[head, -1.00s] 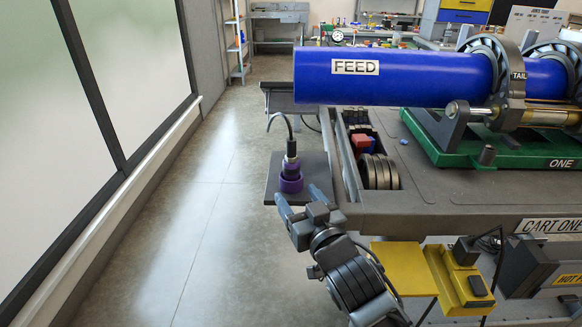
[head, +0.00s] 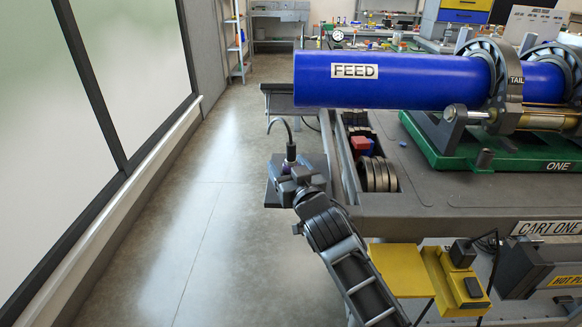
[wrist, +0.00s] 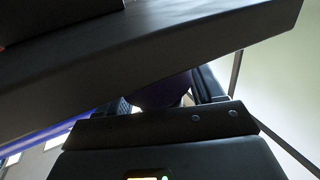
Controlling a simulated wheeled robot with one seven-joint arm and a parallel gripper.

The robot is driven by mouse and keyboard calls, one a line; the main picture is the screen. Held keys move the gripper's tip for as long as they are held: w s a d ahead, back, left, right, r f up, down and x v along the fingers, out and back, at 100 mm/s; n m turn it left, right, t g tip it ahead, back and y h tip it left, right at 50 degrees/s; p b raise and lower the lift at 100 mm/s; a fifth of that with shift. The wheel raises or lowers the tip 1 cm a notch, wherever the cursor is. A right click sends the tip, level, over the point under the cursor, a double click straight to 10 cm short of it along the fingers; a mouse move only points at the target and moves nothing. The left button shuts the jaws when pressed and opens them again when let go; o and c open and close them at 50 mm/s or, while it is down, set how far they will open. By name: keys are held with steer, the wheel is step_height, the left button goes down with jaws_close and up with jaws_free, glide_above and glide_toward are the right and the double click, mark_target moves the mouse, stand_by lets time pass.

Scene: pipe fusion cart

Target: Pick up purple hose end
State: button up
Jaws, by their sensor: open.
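The purple hose end (head: 290,164) stands on a small grey side plate (head: 271,196) at the cart's left edge. Its black hose (head: 284,125) curves up and to the left. My gripper (head: 288,174) is at the hose end and hides most of its purple part in the head view. In the wrist view, a dark purple body (wrist: 162,92) shows between the two open fingers (wrist: 165,98). The wrist view is dark, and I cannot tell whether the fingers touch it.
A blue pipe marked FEED (head: 390,80) sticks out above the cart deck (head: 450,200). A bin with red and blue pieces and metal rings (head: 376,173) lies right of the plate. A yellow box (head: 455,280) hangs below the deck. The floor to the left is clear.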

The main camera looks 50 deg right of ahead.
steer(key=shift+c, duration=0.3)
steer(key=c, duration=1)
steer(key=shift+c, duration=0.2)
